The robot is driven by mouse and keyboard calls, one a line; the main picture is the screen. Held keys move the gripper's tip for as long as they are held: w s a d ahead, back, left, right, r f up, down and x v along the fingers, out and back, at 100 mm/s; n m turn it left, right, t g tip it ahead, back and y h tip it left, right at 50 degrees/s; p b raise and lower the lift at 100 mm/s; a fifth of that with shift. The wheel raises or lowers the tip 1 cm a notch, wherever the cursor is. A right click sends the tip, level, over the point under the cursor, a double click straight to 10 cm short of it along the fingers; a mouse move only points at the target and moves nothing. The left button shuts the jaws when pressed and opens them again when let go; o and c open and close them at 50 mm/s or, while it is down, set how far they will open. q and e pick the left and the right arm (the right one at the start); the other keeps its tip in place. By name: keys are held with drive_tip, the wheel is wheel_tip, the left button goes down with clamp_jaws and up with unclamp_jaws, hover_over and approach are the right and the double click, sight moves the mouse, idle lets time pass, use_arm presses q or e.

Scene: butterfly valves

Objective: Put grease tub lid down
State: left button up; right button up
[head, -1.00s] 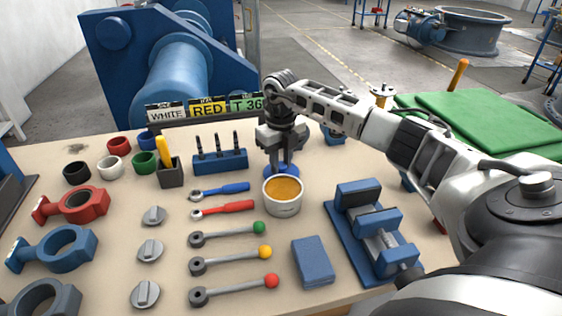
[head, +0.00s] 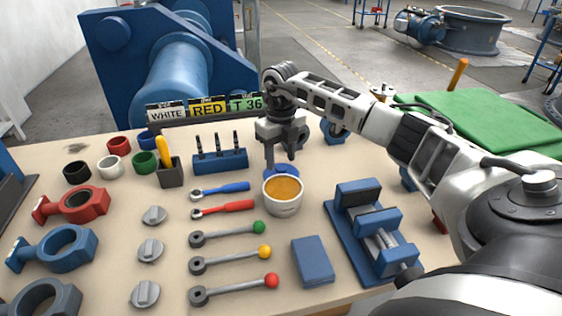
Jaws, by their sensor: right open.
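The grease tub (head: 283,207) stands open on the bench, a white cup with amber grease (head: 283,189) showing inside. The blue lid (head: 281,170) lies behind the tub, low at the bench top, its front part hidden by the tub. My right gripper (head: 281,166) points down just above the lid, behind the tub. Its fingers are apart, one on each side, and hold nothing that I can see. My left gripper is not in view.
A blue vise (head: 372,232) and a blue block (head: 312,261) stand right of and before the tub. Red (head: 222,209) and blue (head: 220,190) ratchets lie to its left. A blue tool holder (head: 220,161) and label signs (head: 208,108) stand behind. Bare bench shows around the lid.

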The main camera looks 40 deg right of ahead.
sight(281, 167)
wheel_tip(281, 167, up, 10)
idle(0.3)
idle(0.4)
